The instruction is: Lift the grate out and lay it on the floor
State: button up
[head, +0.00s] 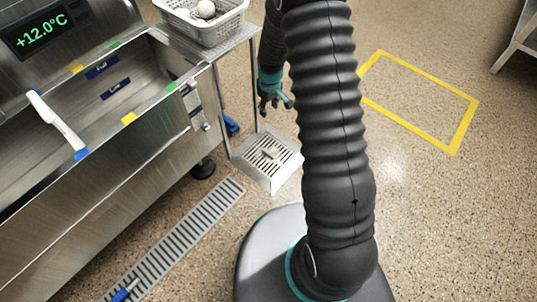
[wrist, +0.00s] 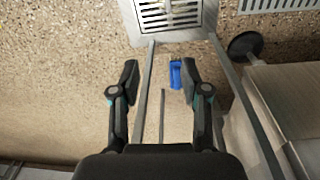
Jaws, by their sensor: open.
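The square slotted metal grate (head: 268,158) sits in a pale metal frame (head: 277,184) low down, below the small stand. A raised piece, apparently a handle, lies across its middle. In the wrist view the grate (wrist: 168,14) is at the top edge and partly cut off. My gripper (head: 275,105) hangs above and behind the grate in the head view, clear of it. In the wrist view my gripper (wrist: 160,74) has its two fingers spread wide with nothing between them.
A steel tank (head: 100,110) reading +12.0°C stands at left. A stand (head: 240,40) beside my arm bears a white perforated basket (head: 215,28). A long floor drain (head: 185,235) runs at lower left. A yellow rectangle (head: 455,140) marks clear floor at right. A blue object (wrist: 176,74) is near my fingers.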

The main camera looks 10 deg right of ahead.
jog(key=n+g, duration=0.1)
send_over(268, 153)
jog(key=f, duration=2.3)
jog(key=shift+d+b, duration=0.3)
jog(key=shift+d, duration=0.05)
jog(key=shift+a+f, duration=0.2)
jog(key=shift+f, duration=2.8)
grip_shut()
